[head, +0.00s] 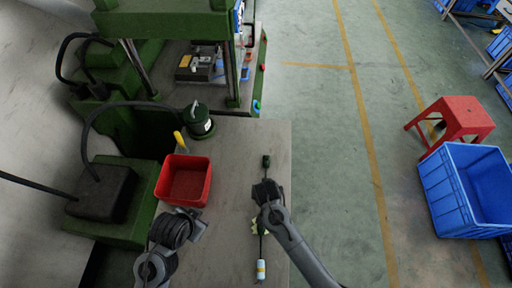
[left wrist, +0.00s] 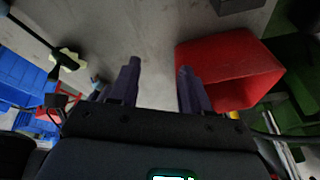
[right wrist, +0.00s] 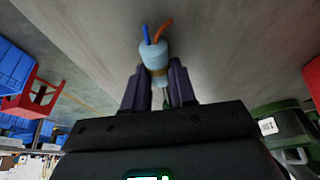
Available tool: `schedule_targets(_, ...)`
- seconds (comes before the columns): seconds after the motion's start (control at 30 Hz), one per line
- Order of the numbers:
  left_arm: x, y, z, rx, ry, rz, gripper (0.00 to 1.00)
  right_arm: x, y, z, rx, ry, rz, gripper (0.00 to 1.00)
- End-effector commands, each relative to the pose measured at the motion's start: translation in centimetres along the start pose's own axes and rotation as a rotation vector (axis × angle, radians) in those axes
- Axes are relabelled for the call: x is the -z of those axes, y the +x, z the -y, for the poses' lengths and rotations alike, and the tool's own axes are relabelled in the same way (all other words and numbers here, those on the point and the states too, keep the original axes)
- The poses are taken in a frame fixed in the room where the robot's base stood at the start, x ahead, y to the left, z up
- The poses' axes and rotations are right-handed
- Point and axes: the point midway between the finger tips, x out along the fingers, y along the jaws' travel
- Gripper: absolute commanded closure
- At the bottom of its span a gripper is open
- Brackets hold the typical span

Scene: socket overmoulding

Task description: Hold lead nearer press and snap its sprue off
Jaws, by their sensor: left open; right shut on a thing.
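A thin dark lead runs along the bench (head: 225,180). A dark green-black piece (head: 266,161) is at its end toward the press, and a pale blue cylinder with a yellow band (head: 261,271) is at the near end. A cream piece (head: 263,229), probably the sprue, shows just below my right gripper and in the left wrist view (left wrist: 68,59). My right gripper (head: 265,189) is shut on the lead. My left gripper (left wrist: 157,75) is open and empty, beside the red bin.
The red bin (head: 207,180) stands on the bench, left of the lead. Behind it are a green canister (head: 199,124) and a yellow-handled tool (head: 180,139). The green press (head: 180,25) is at the back. Bare bench lies between bin and lead.

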Motion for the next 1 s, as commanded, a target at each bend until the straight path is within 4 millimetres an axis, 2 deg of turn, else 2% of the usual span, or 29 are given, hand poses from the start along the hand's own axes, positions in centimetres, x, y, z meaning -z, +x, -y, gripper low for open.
schedule_targets(0.03, 2.3, 0.7, 0.5, 0.002, 0.057, -0.018, 0.53, 0.0, 0.0, 0.0, 0.0, 0.0, -0.001, 1.0)
schedule_targets(0.2, 9.4, 2.6, 1.9, 0.004, 0.28, -0.053, 0.53, 0.0, 0.0, 0.0, 0.0, 0.0, -0.001, 1.0)
schedule_targets(0.4, 17.1, 4.5, 3.6, -0.038, 0.468, -0.063, 0.53, 0.0, 0.0, 0.0, 0.0, 0.0, -0.001, 1.0)
schedule_targets(0.5, 20.3, 5.4, 3.9, -0.097, 0.522, -0.059, 0.53, 0.0, 0.0, 0.0, 0.0, 0.0, -0.001, 1.0)
schedule_targets(0.63, 23.6, 6.2, 3.0, -0.191, 0.575, -0.064, 0.53, 0.0, 0.0, 0.0, 0.0, 0.0, -0.001, 1.0)
schedule_targets(0.8, 27.0, 6.2, 0.8, -0.301, 0.647, -0.084, 0.53, 0.0, 0.0, 0.0, 0.0, 0.0, -0.001, 1.0)
schedule_targets(1.0, 29.2, 5.8, -1.3, -0.377, 0.708, -0.106, 0.53, 0.0, 0.0, 0.0, 0.0, 0.0, -0.001, 1.0)
